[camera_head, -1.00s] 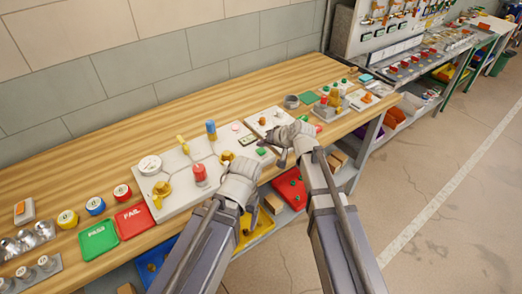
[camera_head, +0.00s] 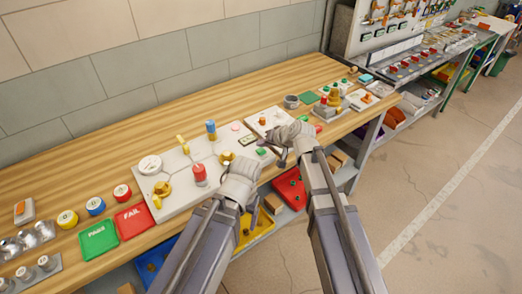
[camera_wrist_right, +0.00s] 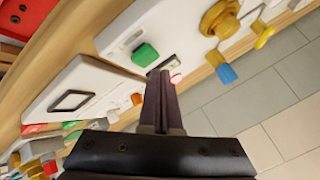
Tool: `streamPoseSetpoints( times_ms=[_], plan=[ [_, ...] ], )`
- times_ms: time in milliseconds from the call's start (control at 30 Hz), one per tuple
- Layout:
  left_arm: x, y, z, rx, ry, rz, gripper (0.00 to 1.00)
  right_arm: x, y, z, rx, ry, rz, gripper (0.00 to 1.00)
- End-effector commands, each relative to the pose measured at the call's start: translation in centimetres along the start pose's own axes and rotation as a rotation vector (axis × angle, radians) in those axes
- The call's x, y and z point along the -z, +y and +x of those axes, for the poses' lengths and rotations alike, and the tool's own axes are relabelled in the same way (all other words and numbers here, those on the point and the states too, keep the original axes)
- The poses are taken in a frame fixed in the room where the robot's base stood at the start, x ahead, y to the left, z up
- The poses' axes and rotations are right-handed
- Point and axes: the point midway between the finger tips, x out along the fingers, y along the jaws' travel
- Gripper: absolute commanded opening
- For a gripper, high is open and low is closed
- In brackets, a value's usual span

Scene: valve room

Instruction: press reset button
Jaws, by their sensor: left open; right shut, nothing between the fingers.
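A white valve board (camera_head: 180,203) lies on the wooden bench with a green button (camera_head: 262,151), a small dark display (camera_head: 247,140) and a pink round button (camera_head: 236,127) at its right end. I cannot read which button is the reset. My right gripper (camera_head: 282,160) is shut and empty, just right of the green button. In the right wrist view its fingertips (camera_wrist_right: 161,75) appear beside the display (camera_wrist_right: 168,63), between the green button (camera_wrist_right: 145,54) and the pink button (camera_wrist_right: 177,78). Contact cannot be told.
The board also carries a red knob (camera_head: 200,175), a blue-topped handle (camera_head: 211,130) and yellow valves. A second white plate (camera_head: 256,116) with an orange button lies behind my right gripper. Green and red trays (camera_head: 99,238) lie left. The bench's rear strip is mostly clear.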

Motion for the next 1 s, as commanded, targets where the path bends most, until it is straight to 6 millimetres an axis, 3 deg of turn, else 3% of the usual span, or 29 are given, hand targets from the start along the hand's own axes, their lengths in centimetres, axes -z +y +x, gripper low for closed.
streamPoseSetpoints(
  times_ms=[1000],
  plan=[
    [0.1,0.1,1.2,0.0,0.0,0.0,0.82,-0.6,0.6,0.8,0.0,0.0,0.0,0.0]
  ],
)
